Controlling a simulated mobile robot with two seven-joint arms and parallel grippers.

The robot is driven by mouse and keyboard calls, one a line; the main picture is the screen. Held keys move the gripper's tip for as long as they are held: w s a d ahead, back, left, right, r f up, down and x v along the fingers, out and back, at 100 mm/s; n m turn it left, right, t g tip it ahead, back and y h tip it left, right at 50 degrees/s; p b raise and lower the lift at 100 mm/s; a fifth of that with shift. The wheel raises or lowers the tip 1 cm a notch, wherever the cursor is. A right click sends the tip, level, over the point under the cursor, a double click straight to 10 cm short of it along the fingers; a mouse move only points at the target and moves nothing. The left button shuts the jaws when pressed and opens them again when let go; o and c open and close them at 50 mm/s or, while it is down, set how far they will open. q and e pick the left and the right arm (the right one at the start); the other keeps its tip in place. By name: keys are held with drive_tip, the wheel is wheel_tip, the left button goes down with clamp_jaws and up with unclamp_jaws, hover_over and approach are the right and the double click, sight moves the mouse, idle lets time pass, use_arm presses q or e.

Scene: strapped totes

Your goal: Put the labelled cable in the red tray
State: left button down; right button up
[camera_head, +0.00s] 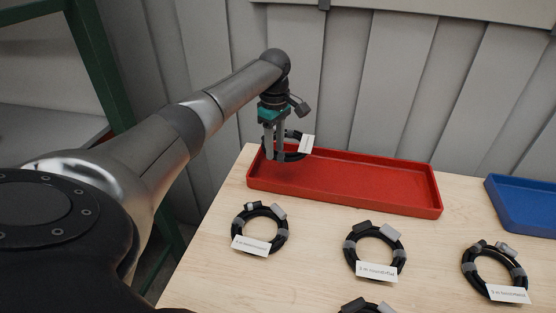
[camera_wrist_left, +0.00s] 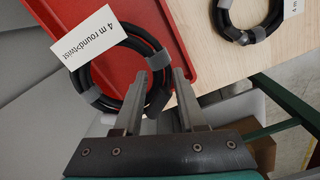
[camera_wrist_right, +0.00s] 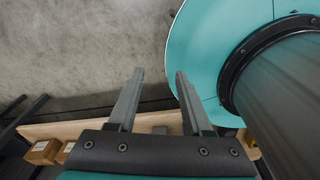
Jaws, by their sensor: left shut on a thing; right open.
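My left gripper (camera_head: 273,157) is shut on a black coiled cable (camera_head: 297,156) at the left end of the red tray (camera_head: 350,181). In the left wrist view the coil (camera_wrist_left: 158,92) passes between the fingers (camera_wrist_left: 160,74), with grey wraps and a white label (camera_wrist_left: 90,42) reading "4 m roundtwist". The coil overlaps the red tray (camera_wrist_left: 178,50) there; I cannot tell whether it touches the floor of the tray. The tray looks otherwise empty. My right gripper (camera_wrist_right: 158,74) is open and empty, away from the table.
Several other labelled black coils lie on the wooden table in front of the tray: one at left (camera_head: 260,230), one in the middle (camera_head: 375,250), one at right (camera_head: 494,268), one cut off below (camera_head: 362,307). A blue tray (camera_head: 525,205) stands at right. A grey panelled wall (camera_head: 385,85) is behind.

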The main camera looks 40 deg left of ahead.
use_arm(q)
wheel_tip(320, 180, down, 3)
drive_tip(key=shift+r, duration=0.1)
wheel_tip(320, 180, down, 5)
drive_tip(key=shift+r+b, duration=0.1)
drive_tip(key=shift+b, duration=1)
use_arm(e)
drive_tip(key=shift+t, duration=0.3)
drive_tip(key=w+d+f, duration=0.2)
drive_tip(key=w, duration=0.1)
drive_tip(key=shift+w+f, duration=0.1)
use_arm(q)
drive_tip(key=shift+f, duration=0.25)
drive_tip(key=c, duration=0.8)
unclamp_jaws()
drive_tip(key=shift+o, duration=0.2)
use_arm(e)
drive_tip(key=shift+s, duration=0.35)
use_arm(q)
drive_tip(key=shift+r, duration=0.1)
use_arm(e)
drive_tip(key=shift+a, duration=0.1)
